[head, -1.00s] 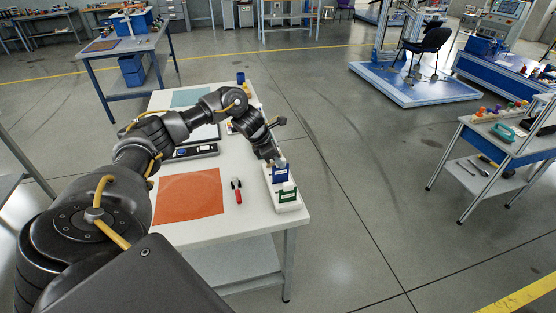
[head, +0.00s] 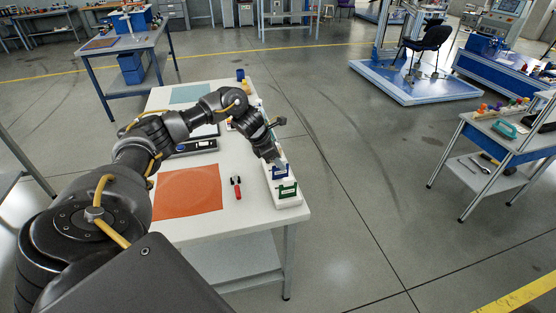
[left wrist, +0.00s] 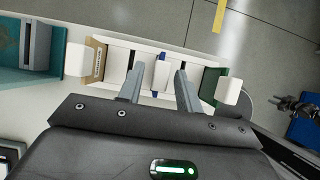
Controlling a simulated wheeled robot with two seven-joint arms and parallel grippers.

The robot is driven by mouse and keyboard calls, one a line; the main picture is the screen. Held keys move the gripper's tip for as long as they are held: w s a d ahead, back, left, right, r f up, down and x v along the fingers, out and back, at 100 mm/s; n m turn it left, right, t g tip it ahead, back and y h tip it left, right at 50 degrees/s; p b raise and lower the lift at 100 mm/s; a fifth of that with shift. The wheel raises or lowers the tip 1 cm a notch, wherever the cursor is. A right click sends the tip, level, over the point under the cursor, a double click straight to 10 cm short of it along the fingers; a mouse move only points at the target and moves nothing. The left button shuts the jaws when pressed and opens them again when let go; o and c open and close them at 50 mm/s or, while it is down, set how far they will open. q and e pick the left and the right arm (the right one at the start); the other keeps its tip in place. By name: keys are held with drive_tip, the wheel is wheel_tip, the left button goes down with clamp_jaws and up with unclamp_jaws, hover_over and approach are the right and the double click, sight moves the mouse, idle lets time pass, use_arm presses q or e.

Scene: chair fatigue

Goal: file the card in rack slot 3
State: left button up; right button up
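The white rack (left wrist: 120,62) lies along the right edge of the white table; it also shows in the head view (head: 268,183). The blue card (left wrist: 161,58) stands upright in a middle part of the rack, with a white block (left wrist: 161,75) at its top. It shows in the head view (head: 281,171). A green card (head: 288,190) stands at the near end and a brown card (left wrist: 95,60) toward the far end. My left gripper (left wrist: 161,88) is open, its fingers on either side of the blue card's block with gaps. My right gripper does not show.
An orange mat (head: 187,190) and a red-handled tool (head: 237,187) lie left of the rack. A dark device (head: 195,146) lies behind the mat. A teal mat (head: 190,94) is at the far end. The floor right of the table is clear up to a side cart (head: 480,130).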

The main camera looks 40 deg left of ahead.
use_arm(q)
drive_tip(key=shift+o, duration=0.3)
drive_tip(key=shift+r, duration=0.1)
drive_tip(key=shift+s+a+r, duration=0.1)
drive_tip(key=shift+a+r, duration=0.1)
drive_tip(key=shift+r, duration=0.05)
drive_tip(key=b+v, duration=0.2)
drive_tip(key=v, duration=0.8)
